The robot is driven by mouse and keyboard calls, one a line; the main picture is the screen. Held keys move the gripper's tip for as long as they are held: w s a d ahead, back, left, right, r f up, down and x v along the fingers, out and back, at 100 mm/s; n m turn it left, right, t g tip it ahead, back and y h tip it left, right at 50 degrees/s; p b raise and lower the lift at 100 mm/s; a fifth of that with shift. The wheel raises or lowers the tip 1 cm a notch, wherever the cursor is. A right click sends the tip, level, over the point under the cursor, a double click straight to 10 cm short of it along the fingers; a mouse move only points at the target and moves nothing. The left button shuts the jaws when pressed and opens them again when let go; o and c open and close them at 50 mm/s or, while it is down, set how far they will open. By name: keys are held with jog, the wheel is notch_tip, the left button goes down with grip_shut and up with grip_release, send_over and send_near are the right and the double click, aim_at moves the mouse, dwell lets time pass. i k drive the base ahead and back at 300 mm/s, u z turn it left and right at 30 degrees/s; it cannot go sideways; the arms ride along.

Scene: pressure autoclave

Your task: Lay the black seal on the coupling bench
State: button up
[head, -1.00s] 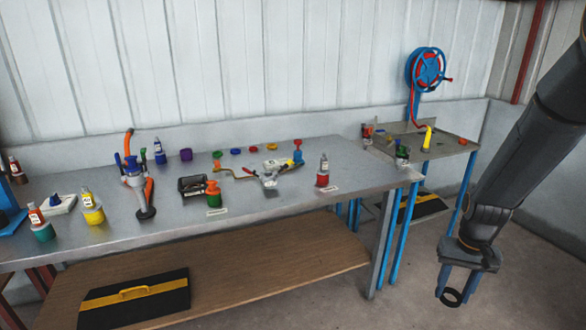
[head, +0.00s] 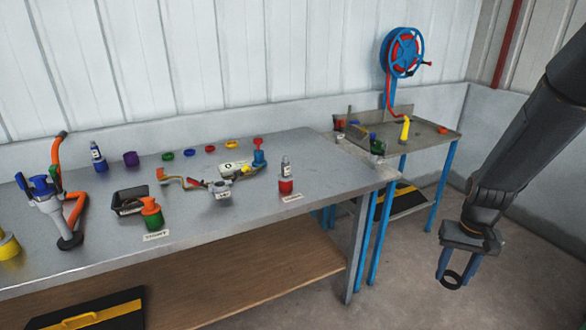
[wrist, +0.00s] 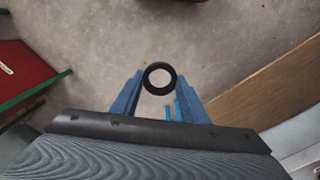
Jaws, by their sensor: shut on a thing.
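My gripper (head: 459,268) hangs at the right of the head view, with its blue fingers shut on the black seal (head: 453,287). The seal is a plain black ring, held at the fingertips over bare floor. The wrist view shows the seal (wrist: 160,91) between the two fingertips. A long grey workbench (head: 215,246) fills the left and middle. A smaller bench (head: 434,143) with blue legs stands at the back right, with a blue and red hose reel above it. I cannot tell from the pictures which one is the coupling bench.
The long bench carries a hose assembly (head: 205,183), a dark tray (head: 130,200), a green and orange bottle (head: 152,213), a red bottle (head: 286,182) and several coloured rings. A yellow nozzle (head: 405,129) stands on the smaller bench. The floor (head: 405,275) between is clear.

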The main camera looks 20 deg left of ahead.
aim_at(324, 176)
jog(key=u, duration=0.4)
jog(key=i, duration=0.65)
jog(key=u, duration=0.5)
